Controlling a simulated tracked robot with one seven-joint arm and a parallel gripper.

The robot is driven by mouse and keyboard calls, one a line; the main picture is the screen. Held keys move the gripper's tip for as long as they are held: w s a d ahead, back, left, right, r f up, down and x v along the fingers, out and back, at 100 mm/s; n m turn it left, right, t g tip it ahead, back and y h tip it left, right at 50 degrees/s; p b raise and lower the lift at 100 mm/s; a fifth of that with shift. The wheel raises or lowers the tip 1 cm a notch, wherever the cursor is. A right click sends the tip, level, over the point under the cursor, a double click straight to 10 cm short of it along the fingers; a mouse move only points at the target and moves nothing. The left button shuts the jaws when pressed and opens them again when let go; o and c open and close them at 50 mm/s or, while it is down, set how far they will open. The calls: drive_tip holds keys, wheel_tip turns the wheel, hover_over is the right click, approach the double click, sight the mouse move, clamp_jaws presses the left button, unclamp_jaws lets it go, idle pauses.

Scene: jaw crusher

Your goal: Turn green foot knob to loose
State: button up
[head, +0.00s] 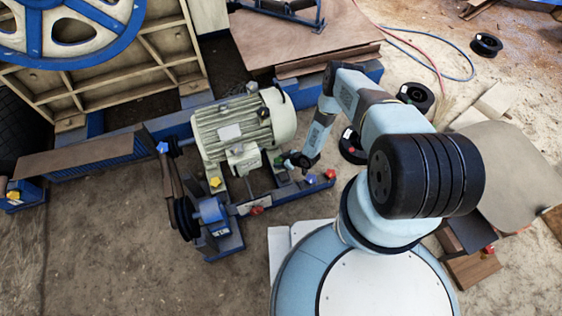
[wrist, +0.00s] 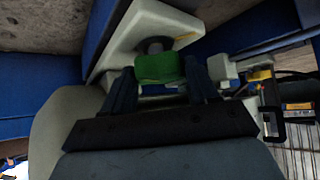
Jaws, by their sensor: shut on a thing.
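The green foot knob (wrist: 158,67) sits between the two fingers of my gripper (wrist: 160,78) in the wrist view, on a dark stem beneath a pale motor foot. The fingers flank it left and right and are shut on it. In the head view my gripper (head: 288,160) reaches in at the right side of the cream motor (head: 236,128). The green knob (head: 279,161) is small there and partly covered. Its turn angle cannot be read.
A blue knob (head: 311,178) and a red knob (head: 330,174) stand just right of my gripper on the blue frame. Another red knob (head: 257,211) and a yellow knob (head: 215,182) are nearby. Belt pulleys (head: 186,215) stand at the left. Cables and spools lie on the floor beyond.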

drive_tip(key=shift+m+t+h, duration=0.5)
drive_tip(key=shift+m+t, duration=0.2)
drive_tip(key=shift+m, duration=0.3)
drive_tip(key=o, duration=1.1)
drive_tip(key=shift+c, duration=0.2)
drive_tip(key=shift+s, duration=0.1)
drive_tip(key=v, duration=1.3)
drive_tip(key=shift+d+r, duration=0.25)
